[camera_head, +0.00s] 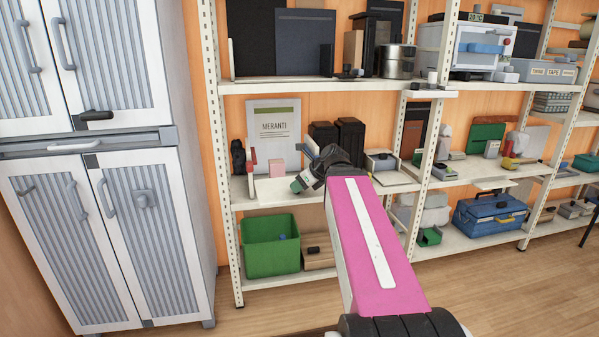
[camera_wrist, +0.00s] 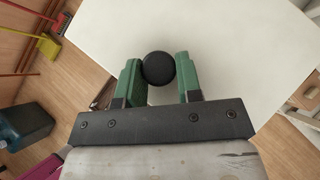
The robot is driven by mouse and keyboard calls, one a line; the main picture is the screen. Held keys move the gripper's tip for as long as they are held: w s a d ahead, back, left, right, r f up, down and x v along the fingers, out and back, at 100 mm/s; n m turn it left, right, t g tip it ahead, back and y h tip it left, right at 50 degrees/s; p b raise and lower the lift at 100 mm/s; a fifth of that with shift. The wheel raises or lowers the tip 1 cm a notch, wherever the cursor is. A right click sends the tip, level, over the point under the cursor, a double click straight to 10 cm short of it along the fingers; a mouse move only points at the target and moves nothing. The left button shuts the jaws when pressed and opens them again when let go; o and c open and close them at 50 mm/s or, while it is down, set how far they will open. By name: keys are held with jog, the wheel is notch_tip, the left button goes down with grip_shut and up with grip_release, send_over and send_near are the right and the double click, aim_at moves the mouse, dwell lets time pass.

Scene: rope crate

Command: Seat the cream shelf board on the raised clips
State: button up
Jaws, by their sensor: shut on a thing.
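My gripper (camera_head: 300,183) is in front of the middle shelf of the left bay in the head view. In the wrist view my gripper (camera_wrist: 160,75) has its two green fingers closed on a round black knob (camera_wrist: 158,68). The knob stands over a broad cream board (camera_wrist: 230,45), which fills most of the upper wrist view and looks flat and pale. Whether the knob is fixed to the board cannot be told for sure. In the head view I cannot pick out the board apart from the pale shelves. The raised clips cannot be made out.
A MERANTI panel (camera_head: 274,135), a pink block (camera_head: 277,168) and dark containers (camera_head: 350,140) stand on the middle shelf (camera_head: 265,192). A green crate (camera_head: 271,246) sits below. A grey cabinet (camera_head: 110,190) stands left.

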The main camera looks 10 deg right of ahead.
jog(key=shift+m, duration=0.3)
notch_tip(320, 180, up, 5)
jog(key=shift+s+a+r, duration=0.1)
jog(key=shift+r, duration=0.05)
jog(key=shift+w, duration=5.5)
jog(key=shift+w, duration=0.15)
jog(key=shift+w, duration=2.85)
jog(key=shift+w, duration=0.1)
jog(key=shift+w, duration=2.9)
